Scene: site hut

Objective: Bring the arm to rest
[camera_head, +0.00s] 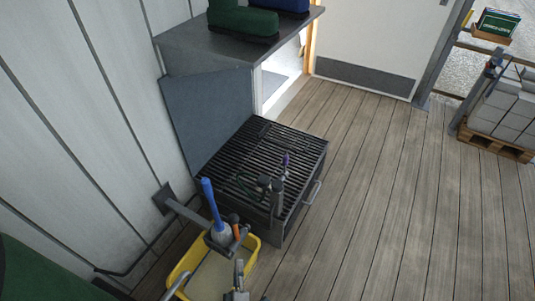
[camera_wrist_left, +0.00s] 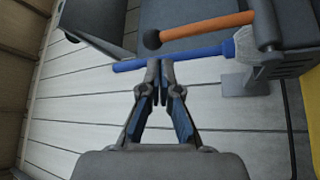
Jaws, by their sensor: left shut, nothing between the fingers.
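My left gripper (camera_head: 239,270) is at the bottom of the head view, over the yellow tub. In the left wrist view the gripper (camera_wrist_left: 160,66) points away from the camera. Its two fingers meet at the tips, with nothing between them. Just beyond the tips, a blue-handled brush (camera_wrist_left: 185,56) lies across the view, with an orange-handled tool (camera_wrist_left: 206,27) behind it. In the head view the blue handle (camera_head: 212,203) stands up from a wall holder. I cannot tell the exact gap between fingertips and handle. My right gripper is not in view.
A yellow tub (camera_head: 185,266) is below the holder (camera_head: 187,210). The wooden floor (camera_head: 400,210) at the right is clear. A pallet of blocks (camera_head: 505,110) is far right.

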